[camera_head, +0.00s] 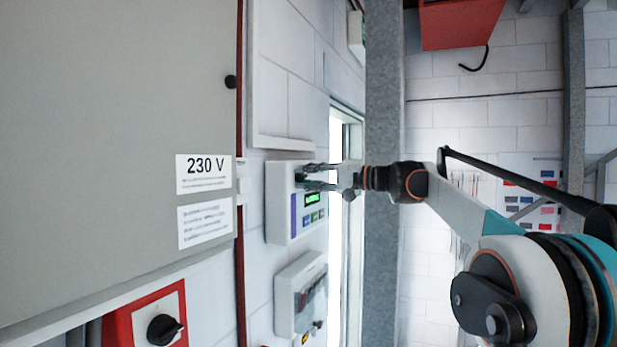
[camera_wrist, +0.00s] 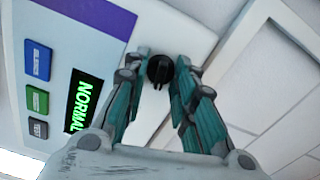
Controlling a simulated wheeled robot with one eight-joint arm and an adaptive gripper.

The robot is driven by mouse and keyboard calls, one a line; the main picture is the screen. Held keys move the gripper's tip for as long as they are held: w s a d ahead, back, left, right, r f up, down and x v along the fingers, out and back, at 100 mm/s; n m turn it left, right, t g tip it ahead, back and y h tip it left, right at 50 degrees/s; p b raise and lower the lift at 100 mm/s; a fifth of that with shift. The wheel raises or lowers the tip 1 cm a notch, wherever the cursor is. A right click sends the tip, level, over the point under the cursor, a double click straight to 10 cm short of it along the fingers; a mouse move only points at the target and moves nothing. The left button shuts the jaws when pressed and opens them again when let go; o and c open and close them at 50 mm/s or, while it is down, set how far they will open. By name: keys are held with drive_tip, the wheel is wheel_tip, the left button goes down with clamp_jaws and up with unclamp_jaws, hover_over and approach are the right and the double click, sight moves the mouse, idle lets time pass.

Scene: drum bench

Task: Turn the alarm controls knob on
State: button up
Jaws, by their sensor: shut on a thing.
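The alarm controls panel (camera_head: 280,205) is a white wall box with a purple strip, a green-lit display and small buttons. In the wrist view, the display (camera_wrist: 83,100) reads NORMAL. The black knob (camera_wrist: 160,70) sits on the white face of the panel, with a slot-like ridge across its front. My gripper (camera_head: 301,177) is at the panel's upper part, with one finger on each side of the knob. It is shut on the knob. In the head view the fingers hide most of the knob.
A grey cabinet (camera_head: 110,110) marked 230 V fills the left. Below it is a red box with a black rotary switch (camera_head: 164,329). Another white wall box (camera_head: 301,296) is below the panel. A grey post (camera_head: 384,250) stands just right of the panel.

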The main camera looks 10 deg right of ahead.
drive_tip(key=shift+m, duration=1.1)
drive_tip(key=o, duration=1.1)
drive_tip(key=shift+w+d, duration=0.1)
drive_tip(key=shift+c, duration=0.2)
drive_tip(key=v, duration=1.2)
